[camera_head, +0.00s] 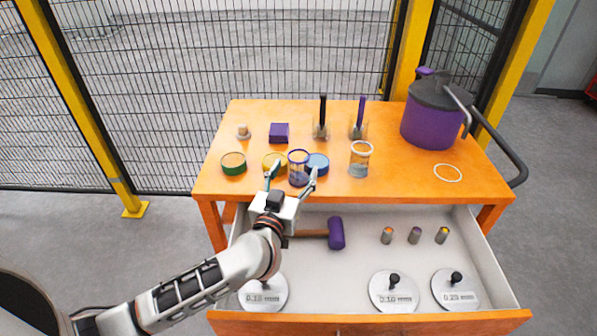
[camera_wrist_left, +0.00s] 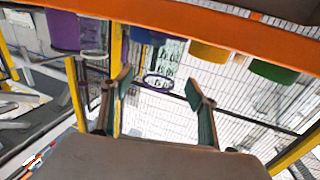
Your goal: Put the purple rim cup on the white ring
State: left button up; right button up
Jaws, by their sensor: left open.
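The purple rim cup (camera_head: 298,170) is a clear cup with a purple rim, upright near the table's front edge. It also shows, inverted, in the left wrist view (camera_wrist_left: 158,66). The white ring (camera_head: 448,173) lies flat and empty on the table at the right. My left gripper (camera_head: 291,177) is open in front of the purple rim cup, its fingers pointing at it. In the left wrist view, the cup shows in the gap between the open fingertips (camera_wrist_left: 158,84); I cannot tell whether they touch it. My right gripper is out of view.
A white-rimmed clear cup (camera_head: 360,160) stands between the purple rim cup and the ring. Blue (camera_head: 318,164), yellow (camera_head: 275,161) and green (camera_head: 233,164) round containers stand nearby. A purple pot (camera_head: 429,123) stands behind the ring. The open drawer (camera_head: 340,287) holds a mallet (camera_head: 336,233) and weights.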

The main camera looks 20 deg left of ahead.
aim_at(302, 155)
pick_arm(q)
jog(key=w, duration=0.1)
jog(key=w+b, duration=0.1)
jog(key=w, duration=0.2)
jog(key=shift+w+a+f, duration=0.1)
jog(key=shift+w+f, duration=0.15)
jog(key=shift+w+r, duration=0.15)
jog(key=shift+w, duration=0.2)
jog(key=c, duration=1.3)
